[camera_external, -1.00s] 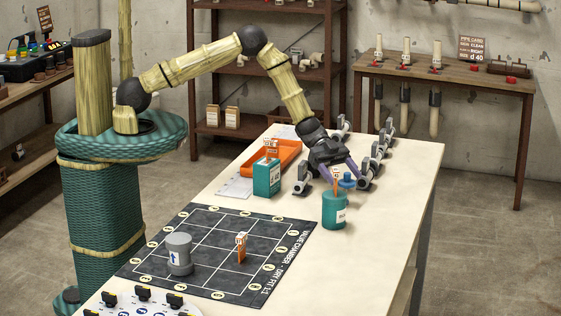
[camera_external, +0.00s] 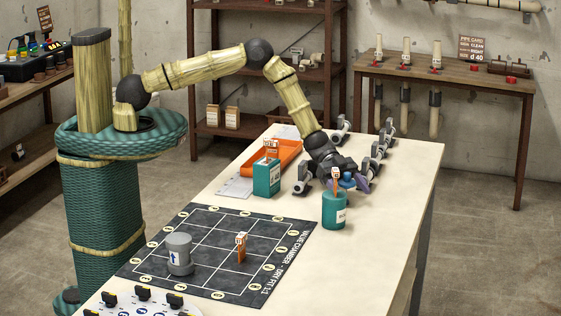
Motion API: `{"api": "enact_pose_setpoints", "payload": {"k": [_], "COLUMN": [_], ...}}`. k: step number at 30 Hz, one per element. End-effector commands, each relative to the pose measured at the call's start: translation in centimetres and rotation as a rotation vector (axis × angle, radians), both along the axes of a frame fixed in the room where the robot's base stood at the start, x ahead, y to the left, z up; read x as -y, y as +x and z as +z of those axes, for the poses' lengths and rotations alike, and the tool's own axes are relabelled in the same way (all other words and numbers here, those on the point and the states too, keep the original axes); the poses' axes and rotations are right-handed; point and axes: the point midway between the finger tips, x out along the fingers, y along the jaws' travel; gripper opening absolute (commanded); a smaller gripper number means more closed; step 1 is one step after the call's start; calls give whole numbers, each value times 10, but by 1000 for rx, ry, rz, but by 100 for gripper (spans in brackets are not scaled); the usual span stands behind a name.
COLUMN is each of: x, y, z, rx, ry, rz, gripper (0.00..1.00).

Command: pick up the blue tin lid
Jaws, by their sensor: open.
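The blue tin lid (camera_external: 347,181) is a small blue piece just behind the teal round tin and partly hidden by it and by my gripper.
A teal square tin (camera_external: 267,180) and an orange tray (camera_external: 288,157) stand left of my gripper. Several grey pipe fittings (camera_external: 377,152) line the table's far right. A black grid mat (camera_external: 210,232) holds a grey cylinder (camera_external: 179,254). The table's right front is clear.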

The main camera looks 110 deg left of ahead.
Motion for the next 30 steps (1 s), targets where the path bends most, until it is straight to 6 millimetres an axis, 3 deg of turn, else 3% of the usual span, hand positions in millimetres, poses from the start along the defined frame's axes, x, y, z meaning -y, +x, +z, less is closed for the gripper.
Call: {"api": "enact_pose_setpoints", "payload": {"k": [2, 9, 20, 25, 30], "x": [0, -2, -2, -2, -2], "y": [0, -1, 0, 0, 0], "z": [0, 0, 6, 27, 60], "rx": [0, 0, 2, 3, 4], "ry": [0, 0, 1, 2, 3], "rz": [1, 3, 2, 1, 1], "gripper": [68, 24, 24, 24, 24]}}
